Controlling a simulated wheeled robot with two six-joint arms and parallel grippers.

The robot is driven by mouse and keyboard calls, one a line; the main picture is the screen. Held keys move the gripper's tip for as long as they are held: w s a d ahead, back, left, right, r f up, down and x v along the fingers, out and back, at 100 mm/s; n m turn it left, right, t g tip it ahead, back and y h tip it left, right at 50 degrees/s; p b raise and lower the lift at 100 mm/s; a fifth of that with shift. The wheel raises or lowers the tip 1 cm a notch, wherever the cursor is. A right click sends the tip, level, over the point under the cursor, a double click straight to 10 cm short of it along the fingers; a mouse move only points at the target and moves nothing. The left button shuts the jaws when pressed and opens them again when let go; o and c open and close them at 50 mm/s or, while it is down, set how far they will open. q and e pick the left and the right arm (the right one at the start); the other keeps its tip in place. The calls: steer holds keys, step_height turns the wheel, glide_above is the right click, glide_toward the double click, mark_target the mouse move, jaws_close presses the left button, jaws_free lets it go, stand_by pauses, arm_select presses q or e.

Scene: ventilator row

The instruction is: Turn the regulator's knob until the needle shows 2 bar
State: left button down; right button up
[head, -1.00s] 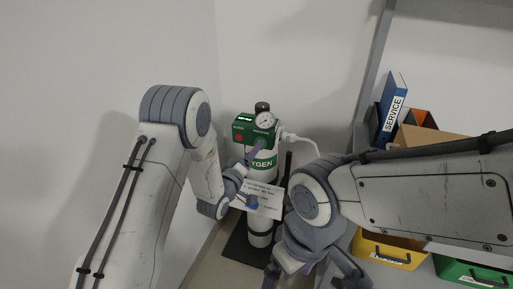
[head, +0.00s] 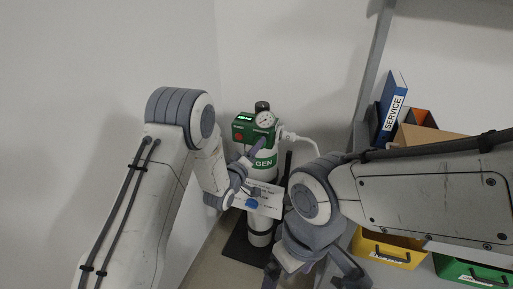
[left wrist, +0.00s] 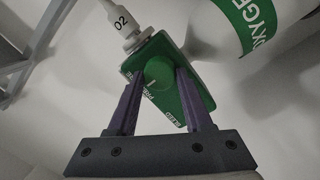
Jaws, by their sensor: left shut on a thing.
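The green regulator (head: 262,134) sits on top of a white oxygen cylinder (head: 266,160) and carries a round white gauge (head: 265,119). The gauge's needle is too small to read surely. In the left wrist view the regulator (left wrist: 199,95) shows its round green knob (left wrist: 158,72) with a pale mark line. My left gripper (left wrist: 160,75) is shut on the knob, one purple finger on each side. In the head view my left gripper (head: 254,150) reaches the regulator's underside front, and the knob is hidden there. My right gripper (head: 312,272) is open, low in front and partly cut off.
A white notice (head: 266,199) hangs on the cylinder. A shelf at right holds a blue SERVICE binder (head: 393,108), a yellow bin (head: 387,250) and a green bin (head: 470,274). Walls stand close behind and at left.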

arm_select(q)
steer(key=shift+m, duration=0.3)
steer(key=m+b, duration=0.2)
steer(key=m, duration=0.3)
steer(key=m+y+b, duration=0.1)
steer(key=m+b, duration=0.2)
steer(key=m, duration=0.2)
steer(key=shift+d+r+g, duration=0.1)
steer(key=shift+g, duration=0.3)
steer(key=shift+m, duration=0.3)
steer(key=shift+c, duration=1.6)
jaws_free()
steer(key=shift+s, duration=0.1)
steer(key=v, duration=1)
steer(key=shift+s, duration=0.2)
